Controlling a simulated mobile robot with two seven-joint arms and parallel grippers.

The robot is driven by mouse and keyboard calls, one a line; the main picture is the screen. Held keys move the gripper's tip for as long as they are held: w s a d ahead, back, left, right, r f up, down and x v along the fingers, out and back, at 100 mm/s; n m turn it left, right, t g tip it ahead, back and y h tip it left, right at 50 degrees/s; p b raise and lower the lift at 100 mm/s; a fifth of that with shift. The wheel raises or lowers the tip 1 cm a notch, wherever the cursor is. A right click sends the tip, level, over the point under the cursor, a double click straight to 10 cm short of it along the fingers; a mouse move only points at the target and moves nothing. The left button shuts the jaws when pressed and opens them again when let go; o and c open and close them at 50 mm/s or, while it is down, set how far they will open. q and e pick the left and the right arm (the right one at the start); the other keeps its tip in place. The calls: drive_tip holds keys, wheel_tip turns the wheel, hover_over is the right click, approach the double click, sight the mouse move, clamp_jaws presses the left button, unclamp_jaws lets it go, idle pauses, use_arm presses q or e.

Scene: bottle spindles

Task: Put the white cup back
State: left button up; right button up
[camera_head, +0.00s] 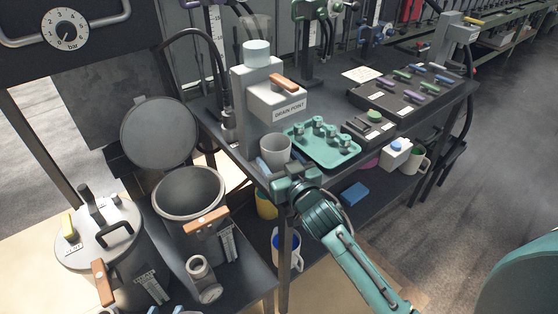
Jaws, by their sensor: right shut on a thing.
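A white cup (275,150), greyish in this light, is at the front edge of the dark bench, below and in front of the drain point block (277,104). It looks upright. My right gripper (291,180) is at the near side of this cup and is shut on it; its fingers and the cup's handle are hard to make out. I cannot tell whether the cup's base touches the bench. My left gripper is not in view.
A teal tray with pegs (345,155) lies just right of the cup. Several mugs, including a white one with a blue inside (285,247), stand on the lower shelf (318,222). An open steel pot (188,190) and a lidded pot (98,240) stand left.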

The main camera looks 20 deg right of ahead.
drive_tip(key=shift+f, duration=0.1)
drive_tip(key=o, duration=1.1)
drive_tip(key=shift+s, duration=0.2)
drive_tip(key=s+d, duration=0.2)
drive_tip(key=s, duration=0.9)
drive_tip(key=s+a+f+g, duration=0.1)
drive_tip(key=s+a+f, duration=0.1)
drive_tip(key=s, duration=0.2)
drive_tip(key=s+a+f+g+y, duration=0.1)
drive_tip(key=s+f+g, duration=0.1)
drive_tip(key=s, duration=0.3)
drive_tip(key=s+a+f+g+y, duration=0.1)
drive_tip(key=s+a+f+g, duration=0.1)
drive_tip(key=s+f, duration=0.2)
drive_tip(key=shift+s+a+f, duration=0.25)
drive_tip(key=shift+s+a, duration=0.05)
drive_tip(key=shift+s, duration=0.05)
